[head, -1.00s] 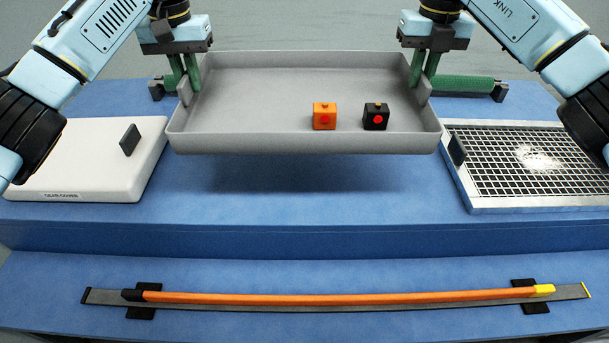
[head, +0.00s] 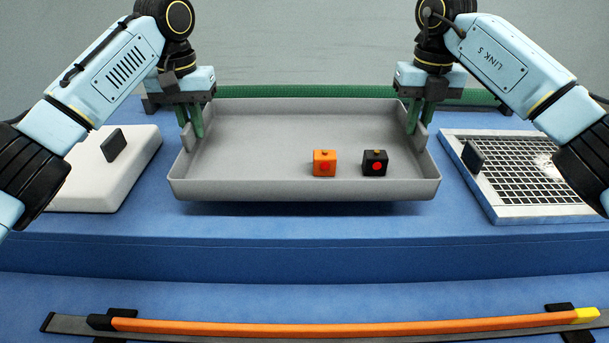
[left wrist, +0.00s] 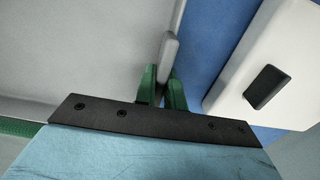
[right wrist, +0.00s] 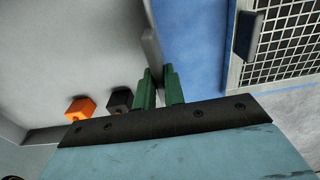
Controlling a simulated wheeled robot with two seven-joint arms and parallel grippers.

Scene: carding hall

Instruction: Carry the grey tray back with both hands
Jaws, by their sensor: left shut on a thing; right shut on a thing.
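The grey tray (head: 290,188) is held level between my two grippers, a little above the blue table, with a shadow under its front edge. An orange cube (head: 324,163) and a black cube (head: 375,163), each with a red dot, stand upright inside it, right of the middle. My left gripper (head: 190,134) is shut on the tray's left handle tab, which shows between the green fingers in the left wrist view (left wrist: 170,50). My right gripper (head: 416,128) is shut on the tray's right tab. In the right wrist view the right fingers (right wrist: 160,75) straddle the tray wall.
A white box (head: 90,180) with a black tab lies left of the tray. A white-framed grate (head: 520,170) with white powder lies right. A green bar (head: 300,91) runs behind the tray. A long orange bar (head: 330,328) lies on the front ledge. Blue tabletop (head: 300,245) shows in front.

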